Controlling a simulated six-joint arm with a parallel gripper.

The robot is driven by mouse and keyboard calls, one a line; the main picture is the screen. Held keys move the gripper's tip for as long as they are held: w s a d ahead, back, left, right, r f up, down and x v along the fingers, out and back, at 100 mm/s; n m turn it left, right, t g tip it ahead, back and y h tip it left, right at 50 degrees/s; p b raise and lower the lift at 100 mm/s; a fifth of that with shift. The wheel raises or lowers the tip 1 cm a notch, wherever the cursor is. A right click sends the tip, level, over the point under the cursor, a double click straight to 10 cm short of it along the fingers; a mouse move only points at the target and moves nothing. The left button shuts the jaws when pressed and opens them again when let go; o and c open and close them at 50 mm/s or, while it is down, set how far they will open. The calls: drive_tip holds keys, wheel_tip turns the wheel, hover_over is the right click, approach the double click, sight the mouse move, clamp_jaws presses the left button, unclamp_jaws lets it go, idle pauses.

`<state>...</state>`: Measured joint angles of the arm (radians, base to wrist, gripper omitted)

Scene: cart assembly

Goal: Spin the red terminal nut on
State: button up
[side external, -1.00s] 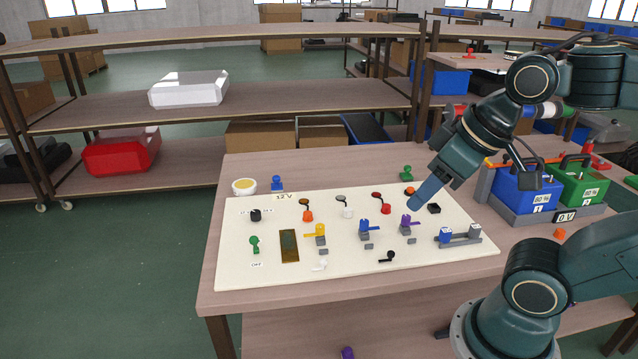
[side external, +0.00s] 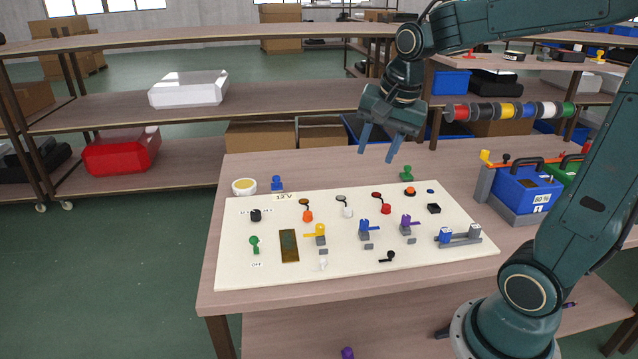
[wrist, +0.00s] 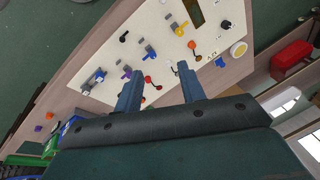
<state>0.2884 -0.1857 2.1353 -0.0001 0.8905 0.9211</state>
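No nut is clearly recognisable as the red terminal nut at this size. A small red part (side external: 385,209) stands on the cream panel (side external: 240,278), below a dark red cap. In the wrist view a red part (wrist: 148,79) shows between the fingers. My gripper (side external: 376,156) hangs in the air above the panel's back edge, tilted downward. In the wrist view my gripper (wrist: 158,69) has its two fingers well apart with nothing held. The blue battery (side external: 525,190) stands in a grey tray at the right; the green battery (side external: 573,168) is partly hidden behind my arm.
The panel carries several coloured knobs and levers, among them a purple lever (side external: 406,224) and a grey holder with blue parts (side external: 459,236). A yellow-filled bowl (side external: 244,187) and a blue piece (side external: 277,184) stand behind it. A row of coloured spools (side external: 510,111) hangs behind the batteries.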

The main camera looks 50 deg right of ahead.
drive_tip(key=w+d+f+m+g, duration=0.1)
drive_tip(key=w+d+f+m, duration=0.2)
drive_tip(key=d+f+m, duration=0.7)
drive_tip(key=w+d+f+m+g+y, duration=0.1)
drive_tip(key=w+d+f+m, duration=0.3)
drive_tip(key=d+f+m, duration=0.6)
drive_tip(key=d+m+g, duration=0.1)
drive_tip(key=d+m, duration=0.1)
drive_tip(key=d, duration=0.4)
drive_tip(key=shift+w+f, duration=0.15)
drive_tip(key=shift+f, duration=0.2)
drive_tip(key=shift+d, duration=0.1)
